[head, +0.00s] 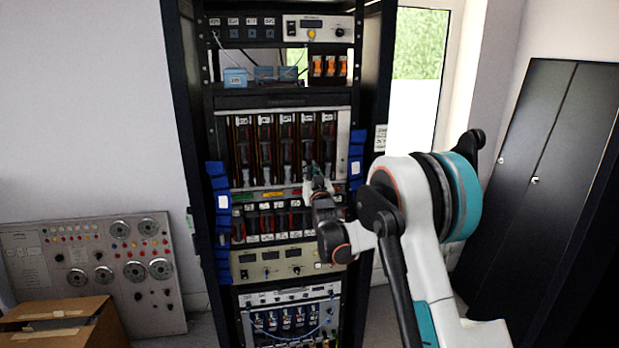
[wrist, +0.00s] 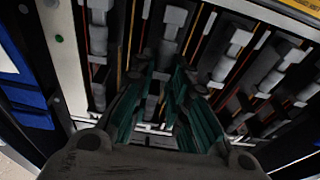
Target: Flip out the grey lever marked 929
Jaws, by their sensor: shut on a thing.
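Several grey levers stand in a row of dark modules in the rack's upper bay; white labels (head: 286,119) sit above them, but their numbers are too small to read. My gripper (head: 318,180) is at the lower right part of this row. In the wrist view my gripper (wrist: 164,80) has its teal fingers around a grey lever (wrist: 153,104), and is shut on it. The fingers hide part of this lever. I cannot tell whether it is the one marked 929. Other grey levers (wrist: 225,66) show to the right.
The black rack frame (head: 188,130) stands on both sides, with blue pads (head: 219,205) on its left post. A lower row of modules (head: 266,222) lies close under my gripper. A cardboard box (head: 60,325) and a panel with dials (head: 95,262) are at left, a dark cabinet (head: 540,160) at right.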

